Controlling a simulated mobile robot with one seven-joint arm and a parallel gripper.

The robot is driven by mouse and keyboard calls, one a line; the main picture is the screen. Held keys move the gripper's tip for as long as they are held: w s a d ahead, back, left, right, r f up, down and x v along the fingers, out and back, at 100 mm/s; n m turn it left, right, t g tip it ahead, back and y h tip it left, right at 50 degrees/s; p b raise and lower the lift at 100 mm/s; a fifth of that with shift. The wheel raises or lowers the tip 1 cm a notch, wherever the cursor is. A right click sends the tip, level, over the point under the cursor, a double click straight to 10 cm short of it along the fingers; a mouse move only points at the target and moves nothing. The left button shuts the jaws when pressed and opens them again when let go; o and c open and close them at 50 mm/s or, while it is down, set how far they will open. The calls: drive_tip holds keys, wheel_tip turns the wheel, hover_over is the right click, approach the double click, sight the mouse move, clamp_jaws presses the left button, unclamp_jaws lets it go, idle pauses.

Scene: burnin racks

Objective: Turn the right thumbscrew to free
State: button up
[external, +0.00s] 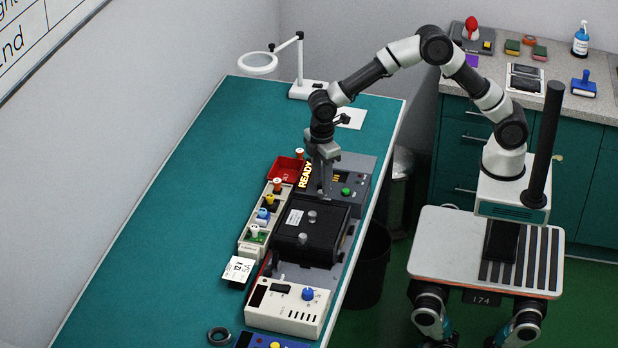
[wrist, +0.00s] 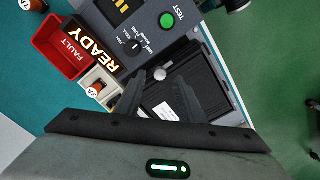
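A black box-shaped unit (external: 325,238) lies on the bench with small silver knobs on its top (external: 312,216) and a white label. Its ribbed black top also shows in the wrist view (wrist: 205,82). My gripper (external: 325,190) points down at the far end of this unit. In the wrist view its two dark fingers (wrist: 160,80) stand apart. A small round silver knob (wrist: 160,74), seemingly a thumbscrew, shows between the fingertips; contact cannot be told.
A grey test panel with a green button (external: 346,192) adjoins the unit's far end. A lit READY sign (external: 305,174) and red FAULT bin (external: 285,169) stand left. A module row (external: 262,222) runs alongside. A cream instrument (external: 288,307) sits in front. The left bench is clear.

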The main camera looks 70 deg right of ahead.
wheel_tip(320, 180, up, 15)
drive_tip(key=shift+f, duration=0.15)
drive_tip(key=shift+n, duration=0.5)
wheel_tip(320, 180, down, 18)
drive_tip(key=b, duration=0.2)
drive_tip(key=shift+r+b, duration=0.25)
drive_tip(key=shift+b, duration=0.05)
